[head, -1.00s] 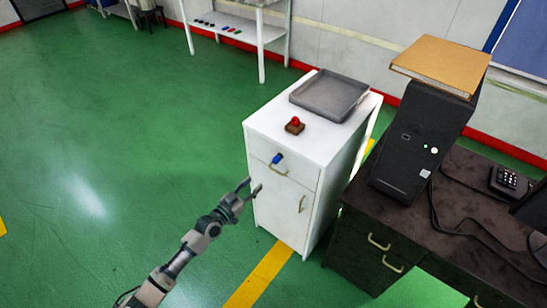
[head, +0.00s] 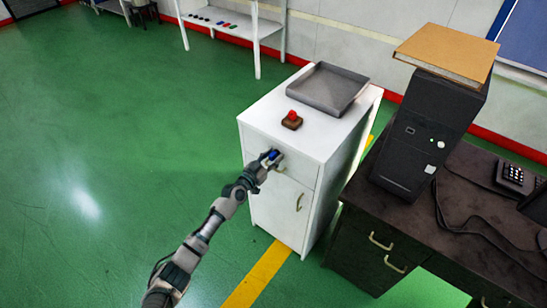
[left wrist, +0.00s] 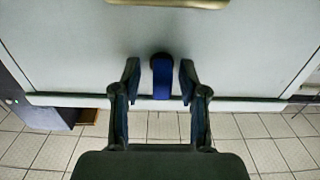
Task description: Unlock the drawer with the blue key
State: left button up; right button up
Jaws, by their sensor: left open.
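The blue key (head: 273,154) sticks out of the lock on the drawer front (head: 252,141) of the white cabinet. In the left wrist view the key (left wrist: 162,80) stands between my fingers, with a visible gap on each side. My left gripper (head: 268,160) is open at the drawer front, its fingers around the key. The left wrist view shows both fingertips (left wrist: 159,75) close to the panel. The drawer looks shut. My right gripper is not in view.
The drawer handle (head: 282,170) is just beside the gripper. A red button on a brown base (head: 292,119) and a grey tray (head: 328,88) are on the cabinet top. A dark desk (head: 455,215) with a black computer tower (head: 425,135) stands at right. Green floor is clear at left.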

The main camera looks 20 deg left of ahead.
pick_arm(q)
jog(key=shift+a+f, duration=0.1)
jog(key=shift+a, duration=0.3)
jog(key=c, duration=0.8)
jog(key=shift+d, duration=0.35)
grip_shut()
